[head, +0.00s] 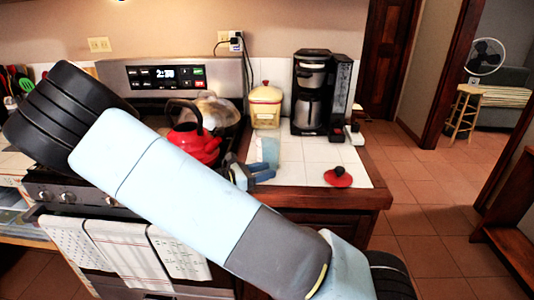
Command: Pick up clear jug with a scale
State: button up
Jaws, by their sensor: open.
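A clear, bluish jug (270,149) stands on the white tiled counter, right of the stove. It is small in the head view, and I cannot make out its scale marks. My gripper (262,171) is open at the jug's near side, low over the counter. It partly covers the jug's lower part in this view. I cannot tell whether the fingers touch the jug or are a little in front of it. Nothing shows held between the fingers.
A red kettle (197,147) sits on the stove to the left. A yellow canister (265,107) and a black coffee maker (312,92) stand behind the jug. A red lid (338,178) lies near the counter's right edge. Bare tiles lie between jug and lid.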

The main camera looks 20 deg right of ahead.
aim_at(280, 170)
jog(key=shift+w+a+n+h, duration=0.3)
jog(key=shift+w, duration=0.1)
jog(key=shift+w+d+r+t, duration=0.1)
jog(key=shift+d+t, duration=0.2)
jog(key=shift+x, duration=3.2)
jog(key=shift+r, duration=0.1)
grip_shut()
